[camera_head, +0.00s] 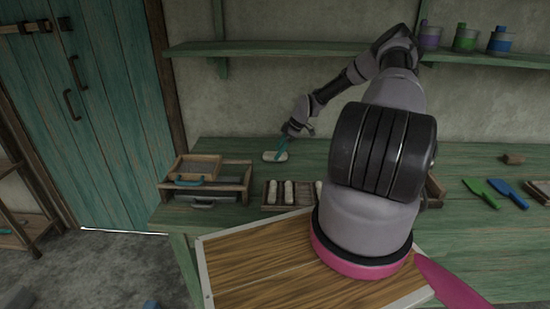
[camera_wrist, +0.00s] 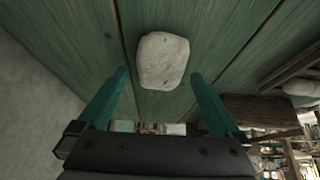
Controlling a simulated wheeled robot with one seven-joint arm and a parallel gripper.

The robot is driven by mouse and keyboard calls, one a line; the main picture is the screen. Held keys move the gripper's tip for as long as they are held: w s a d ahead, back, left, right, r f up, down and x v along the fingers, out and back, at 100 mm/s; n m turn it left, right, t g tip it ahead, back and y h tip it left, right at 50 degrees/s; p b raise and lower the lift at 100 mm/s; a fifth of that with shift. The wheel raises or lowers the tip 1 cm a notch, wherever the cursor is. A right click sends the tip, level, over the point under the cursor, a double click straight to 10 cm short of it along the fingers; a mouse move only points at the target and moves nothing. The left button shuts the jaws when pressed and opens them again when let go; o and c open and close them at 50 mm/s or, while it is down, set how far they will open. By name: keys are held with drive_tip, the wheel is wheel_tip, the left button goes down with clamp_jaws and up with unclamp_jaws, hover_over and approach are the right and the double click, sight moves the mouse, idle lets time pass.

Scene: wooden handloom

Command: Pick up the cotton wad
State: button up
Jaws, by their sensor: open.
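The cotton wad (camera_wrist: 163,61) is an off-white rounded block on the green wooden bench. In the wrist view it lies just beyond the fingertips of my gripper (camera_wrist: 160,78), roughly centred between the two teal fingers. The fingers are apart and nothing is between them. In the head view a pale wad (camera_head: 275,156) lies on the bench top, with my gripper (camera_head: 283,147) directly over it. I cannot tell from the head view whether the fingers touch it.
A tray (camera_head: 277,205) with pale rolls sits in front of the wad. Blue (camera_head: 509,191) and green (camera_head: 480,189) tools lie right. A shelf (camera_head: 290,48) runs along the wall. Bench space around the wad is clear.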

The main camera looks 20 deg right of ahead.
drive_tip(key=shift+x, duration=0.95)
drive_tip(key=c, duration=1.2)
drive_tip(key=shift+s+r, duration=0.25)
drive_tip(key=shift+r, duration=0.2)
drive_tip(key=r, duration=0.6)
drive_tip(key=shift+s+a+r, duration=0.1)
drive_tip(key=shift+s+a, duration=0.1)
drive_tip(key=shift+s, duration=0.2)
drive_tip(key=s+a, duration=0.2)
drive_tip(key=s, duration=0.3)
drive_tip(key=s+a, duration=0.3)
drive_tip(key=s, duration=0.3)
drive_tip(key=s+a, duration=0.2)
drive_tip(key=s, duration=0.4)
drive_tip(key=shift+s+a, duration=0.15)
